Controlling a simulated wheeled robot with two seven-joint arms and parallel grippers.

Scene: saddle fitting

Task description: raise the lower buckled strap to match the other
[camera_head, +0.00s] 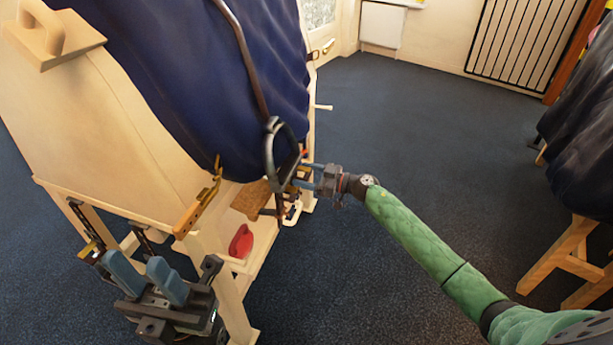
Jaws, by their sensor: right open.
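A brown strap (250,68) runs down over the dark blue cover (180,75) on the wooden stand. A dark stirrup-like loop (269,150) hangs at its lower end. My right gripper (303,180) is open beside the loop's lower right; whether it touches the loop is unclear. Two short dark straps (147,238) hang at the stand's lower left. My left gripper (143,272) is open below them, its blue fingers apart with nothing seen between them. No buckle can be made out clearly, and the stand's far side is hidden.
The pale wooden stand (110,130) fills the left. Another covered stand (585,140) is at right. Carpet between is clear.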

